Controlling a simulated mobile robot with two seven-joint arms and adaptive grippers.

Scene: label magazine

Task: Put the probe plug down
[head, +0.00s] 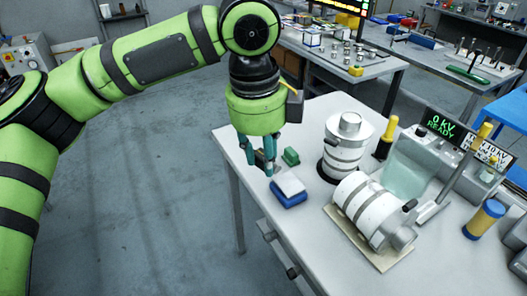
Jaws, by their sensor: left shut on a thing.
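My left gripper (261,158) points down near the left edge of the grey table (321,248). Its teal fingers are closed on a small dark piece, the probe plug (260,159), mostly hidden by the fingers. I cannot tell whether the plug touches the table top. A blue box with a white top (289,191) sits just below and right of the fingertips, and a small green block (291,156) lies right of them. My right gripper is not in view.
A white ringed cylinder (345,146) stands upright; another (370,209) lies tilted on a beige board (391,261). A yellow-handled tool (389,131) stands behind them. A tester with a green "0 kV READY" display (443,124) is at the right. The front-left table top is clear.

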